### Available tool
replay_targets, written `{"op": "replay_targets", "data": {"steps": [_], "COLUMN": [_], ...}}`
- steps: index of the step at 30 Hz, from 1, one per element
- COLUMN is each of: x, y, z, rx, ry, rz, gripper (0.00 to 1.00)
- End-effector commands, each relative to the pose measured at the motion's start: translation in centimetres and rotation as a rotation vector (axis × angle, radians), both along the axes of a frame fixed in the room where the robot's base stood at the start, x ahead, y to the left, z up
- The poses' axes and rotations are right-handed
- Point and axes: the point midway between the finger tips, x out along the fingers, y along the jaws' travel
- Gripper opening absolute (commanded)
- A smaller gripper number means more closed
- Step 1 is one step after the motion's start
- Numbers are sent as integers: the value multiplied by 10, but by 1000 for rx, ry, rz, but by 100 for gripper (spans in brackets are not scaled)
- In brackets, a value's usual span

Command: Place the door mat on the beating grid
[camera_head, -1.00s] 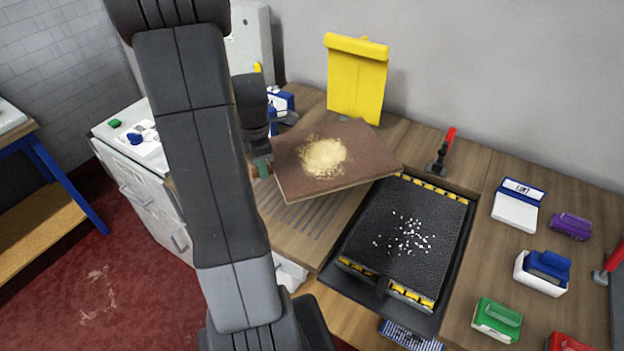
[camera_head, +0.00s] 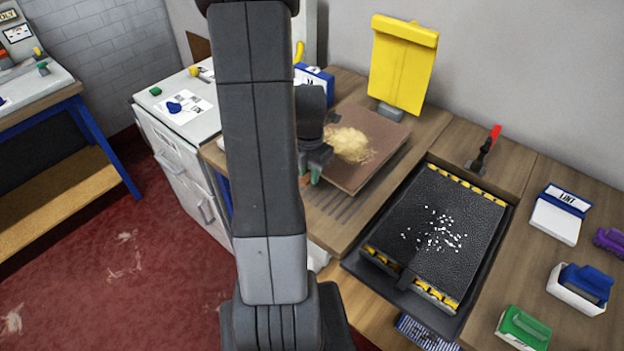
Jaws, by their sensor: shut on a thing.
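The door mat (camera_head: 378,170) is a flat brown square with a pile of pale sandy grit on its middle. My gripper (camera_head: 314,168) is shut on its left edge, partly hidden behind my arm. The mat lies low over the beating grid (camera_head: 345,207), whose dark slots show along the mat's front edge. The mat looks nearly level. I cannot tell whether it touches the grid.
A black textured mat (camera_head: 420,265) with white specks lies in a black tray with yellow rollers, right of the grid. A yellow board (camera_head: 402,65) stands behind. A red-handled lever (camera_head: 484,150), a white box (camera_head: 558,215) and a green brush (camera_head: 523,328) are at the right.

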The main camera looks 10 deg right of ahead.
Motion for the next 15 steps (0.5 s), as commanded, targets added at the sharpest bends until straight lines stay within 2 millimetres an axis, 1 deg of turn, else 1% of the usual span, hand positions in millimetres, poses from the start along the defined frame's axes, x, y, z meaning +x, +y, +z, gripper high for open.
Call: {"op": "replay_targets", "data": {"steps": [9, 12, 15], "x": [0, 0, 0], "y": [0, 0, 0], "z": [-36, -41, -42], "rx": [0, -1, 0], "ry": [3, 1, 0], "rz": [0, 0, -1], "gripper": [0, 0, 0]}}
